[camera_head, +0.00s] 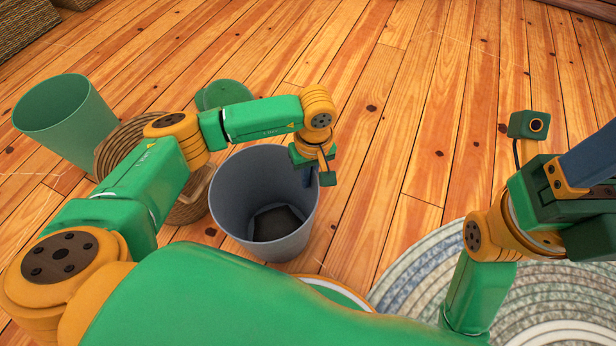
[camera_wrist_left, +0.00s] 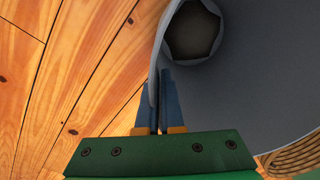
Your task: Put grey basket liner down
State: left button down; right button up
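The grey basket liner (camera_head: 232,200) is a tapered, open-topped bucket with a dark patch at its bottom. It stands about upright in the middle of the head view; whether its base touches the floor is hard to tell. My left gripper (camera_head: 308,178) is at its right rim. In the left wrist view the liner (camera_wrist_left: 245,85) fills the right side, and my left gripper's blue fingers (camera_wrist_left: 160,85) are closed on its wall, one inside and one outside. My right gripper (camera_head: 598,155) is at the right edge, away from the liner, its fingertips cut off.
A round wicker basket (camera_head: 118,143) is partly hidden behind my left arm. A green bin (camera_head: 65,120) stands left of it, and another green container (camera_head: 222,94) is behind the arm. A braided rug (camera_head: 415,265) lies at lower right. The plank floor at upper middle is clear.

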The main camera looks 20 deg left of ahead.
pick_arm(q)
jog(key=shift+f, duration=0.15)
jog(key=c, duration=1.1)
grip_release()
jog(key=shift+o, duration=0.2)
